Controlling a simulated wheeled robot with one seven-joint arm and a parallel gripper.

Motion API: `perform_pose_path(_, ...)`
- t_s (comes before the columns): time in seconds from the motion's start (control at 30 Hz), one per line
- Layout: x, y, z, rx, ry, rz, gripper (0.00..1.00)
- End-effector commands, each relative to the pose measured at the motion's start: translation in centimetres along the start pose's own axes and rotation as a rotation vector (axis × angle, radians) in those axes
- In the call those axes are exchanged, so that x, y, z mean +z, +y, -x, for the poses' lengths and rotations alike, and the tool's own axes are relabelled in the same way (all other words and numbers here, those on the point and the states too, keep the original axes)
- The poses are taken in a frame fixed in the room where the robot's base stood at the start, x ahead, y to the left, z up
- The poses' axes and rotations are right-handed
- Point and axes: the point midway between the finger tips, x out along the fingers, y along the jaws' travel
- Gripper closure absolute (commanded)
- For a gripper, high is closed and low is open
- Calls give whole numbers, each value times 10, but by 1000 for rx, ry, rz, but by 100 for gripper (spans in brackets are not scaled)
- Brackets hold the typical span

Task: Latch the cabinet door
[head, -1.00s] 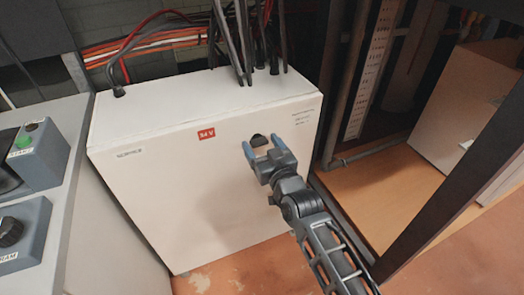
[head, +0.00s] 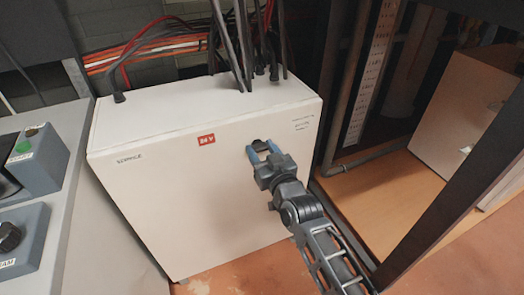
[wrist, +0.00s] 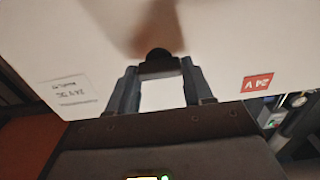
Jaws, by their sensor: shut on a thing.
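The cabinet door (head: 165,200) is the white front of a box-shaped cabinet, with a red 24 V label (head: 206,139) near its top. The door looks flush with the box. A small black latch knob (head: 258,141) sits on the door's upper right part, and it also shows in the wrist view (wrist: 158,55). My gripper (head: 261,148) is at the door with its blue-grey fingers shut on the knob from both sides. In the wrist view the fingers (wrist: 159,68) flank the knob's dark body. The fingers hide part of the knob.
Cables (head: 150,45) run behind and into the cabinet top. A grey console with a green button (head: 24,147) stands at the left. A dark metal frame post (head: 455,185) and a wooden shelf (head: 375,195) are at the right. Open floor (head: 240,275) lies in front.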

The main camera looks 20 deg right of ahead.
Motion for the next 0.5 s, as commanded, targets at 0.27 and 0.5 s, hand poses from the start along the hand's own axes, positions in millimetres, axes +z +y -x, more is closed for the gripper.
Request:
perform_pose_path(0.27, 0, 0, 0, 0, 0, -51, 79)
perform_pose_path(0.5, 0, 2, 0, 1, 0, -200, 79)
